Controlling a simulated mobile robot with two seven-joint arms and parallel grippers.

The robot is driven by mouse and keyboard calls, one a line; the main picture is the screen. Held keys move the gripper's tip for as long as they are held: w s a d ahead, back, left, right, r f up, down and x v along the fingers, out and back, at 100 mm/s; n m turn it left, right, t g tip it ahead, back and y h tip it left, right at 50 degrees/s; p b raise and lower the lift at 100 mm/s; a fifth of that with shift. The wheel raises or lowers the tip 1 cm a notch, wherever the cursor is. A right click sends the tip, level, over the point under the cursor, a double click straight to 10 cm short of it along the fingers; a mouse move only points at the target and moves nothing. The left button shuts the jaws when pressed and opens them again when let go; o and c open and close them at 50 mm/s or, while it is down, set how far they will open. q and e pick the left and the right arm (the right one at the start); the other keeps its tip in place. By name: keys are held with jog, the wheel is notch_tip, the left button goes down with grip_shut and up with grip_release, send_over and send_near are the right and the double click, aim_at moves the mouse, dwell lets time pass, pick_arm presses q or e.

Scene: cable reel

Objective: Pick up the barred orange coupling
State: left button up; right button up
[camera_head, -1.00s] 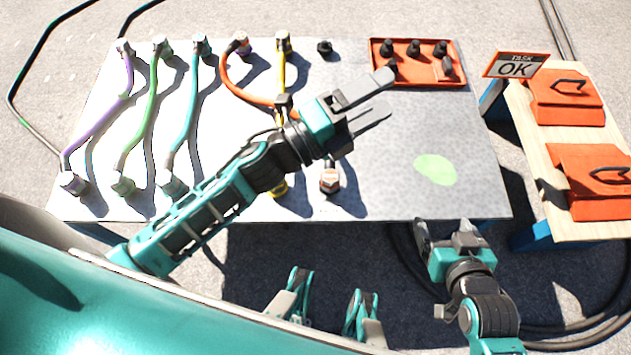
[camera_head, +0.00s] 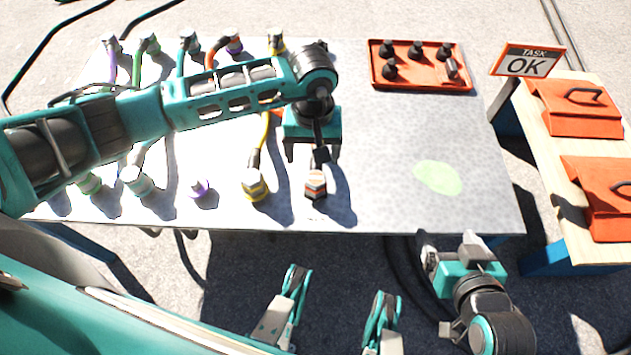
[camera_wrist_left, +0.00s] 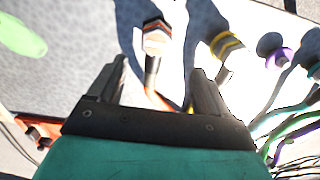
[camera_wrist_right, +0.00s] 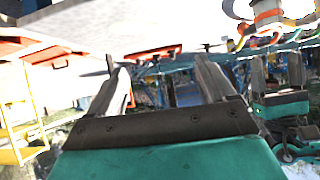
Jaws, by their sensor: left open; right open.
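The barred orange coupling (camera_head: 316,184), with dark, orange and pale bands, lies near the table's front edge. It also shows in the left wrist view (camera_wrist_left: 155,38), ahead of the fingertips, with its orange hose running back between the fingers. My left gripper (camera_head: 314,152) hangs over the table just behind the coupling, pointing down. It is open and empty, its fingers (camera_wrist_left: 160,75) on either side of the hose line and apart from the coupling. My right gripper (camera_head: 448,240) is open and empty in front of the table's front edge, away from the coupling.
A yellow-banded coupling (camera_head: 254,184) lies close left of the barred one, and a purple one (camera_head: 200,188) farther left. A red tray (camera_head: 420,84) with dark fittings stands at the back right. The table around the green patch (camera_head: 438,177) is clear. An OK sign (camera_head: 527,62) stands right.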

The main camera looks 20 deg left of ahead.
aim_at(316, 176)
pick_arm(q)
notch_tip(316, 176, down, 5)
jog(key=shift+d+r+b, duration=0.1)
jog(key=shift+r+b, duration=0.1)
jog(key=shift+b, duration=0.25)
jog(key=f+b, duration=0.1)
jog(key=f, duration=0.3)
jog(key=shift+d+f+b, duration=0.2)
jog(key=shift+f+b, duration=0.05)
jog(key=shift+b, duration=0.1)
jog(key=shift+f, duration=0.3)
pick_arm(e)
jog(key=shift+w+a+f+y, duration=0.2)
jog(key=shift+a+f+y, duration=0.1)
jog(key=shift+a+f, duration=0.2)
pick_arm(q)
jog(key=shift+r, duration=0.1)
jog(key=c, duration=1.2)
jog(key=shift+o, duration=0.2)
pick_arm(e)
jog(key=shift+f, duration=0.1)
